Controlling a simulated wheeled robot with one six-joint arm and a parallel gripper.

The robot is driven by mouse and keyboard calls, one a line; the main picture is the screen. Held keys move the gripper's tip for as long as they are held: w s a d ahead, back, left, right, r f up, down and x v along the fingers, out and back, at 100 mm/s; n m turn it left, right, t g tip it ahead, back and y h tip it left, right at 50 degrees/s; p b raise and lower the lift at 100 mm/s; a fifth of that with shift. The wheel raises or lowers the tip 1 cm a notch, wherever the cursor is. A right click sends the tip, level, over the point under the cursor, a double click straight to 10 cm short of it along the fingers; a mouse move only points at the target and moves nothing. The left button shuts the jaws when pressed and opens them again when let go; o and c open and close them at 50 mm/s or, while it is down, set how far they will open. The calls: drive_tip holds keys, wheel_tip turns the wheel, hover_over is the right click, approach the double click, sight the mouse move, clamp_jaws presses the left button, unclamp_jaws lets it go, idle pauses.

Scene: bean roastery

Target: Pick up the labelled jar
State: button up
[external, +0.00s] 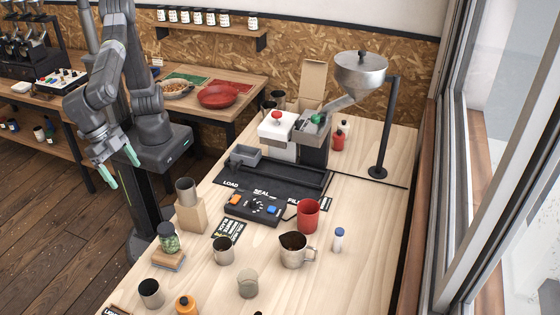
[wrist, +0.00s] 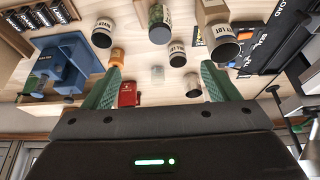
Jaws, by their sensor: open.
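A glass jar (external: 168,239) with green contents and a pale label band stands upright on a small wooden block at the counter's left edge. It also shows near the top middle of the wrist view (wrist: 159,24). My gripper (external: 121,164) is open and empty, left of the counter and apart from the jar. In the wrist view its two green fingers (wrist: 162,84) are spread wide, with nothing between them at their depth. Several small labelled jars (external: 205,18) stand on the wall shelf; their print is too small to read.
A steel cup on a tall wooden block (external: 194,216) stands close behind the jar. A metal cup (external: 223,251), another cup (external: 150,294) and an orange container (external: 186,306) are nearby. A steel pitcher (external: 294,251) and a control box (external: 252,207) lie further right.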

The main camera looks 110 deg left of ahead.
sight(160, 235)
drive_tip(key=w+a+f+m+g+h+b, duration=0.1)
drive_tip(key=w+a+f+m+h+b, duration=0.25)
drive_tip(key=w+f+m+b, duration=0.5)
drive_tip(key=shift+m, duration=0.25)
drive_tip(key=s+x, duration=0.1)
drive_tip(key=x, duration=0.4)
drive_tip(key=s+x, duration=0.1)
drive_tip(key=x, duration=0.4)
drive_tip(key=f+x, duration=0.1)
drive_tip(key=x, duration=0.4)
drive_tip(key=shift+s+a+f, duration=0.2)
drive_tip(key=shift+s+a, duration=0.15)
drive_tip(key=shift+s, duration=0.05)
drive_tip(key=c, duration=1.3)
wheel_tip(160, 235, up, 9)
drive_tip(key=shift+f+b, duration=0.1)
drive_tip(key=shift+b, duration=0.25)
drive_tip(key=shift+d+r+p, duration=0.35)
drive_tip(key=shift+d+r, duration=0.5)
drive_tip(key=shift+d, duration=0.1)
drive_tip(key=f, duration=0.4)
drive_tip(key=d+f+p, duration=0.1)
drive_tip(key=f, duration=0.1)
drive_tip(key=shift+f+p, duration=0.3)
drive_tip(key=shift+f, duration=1.75)
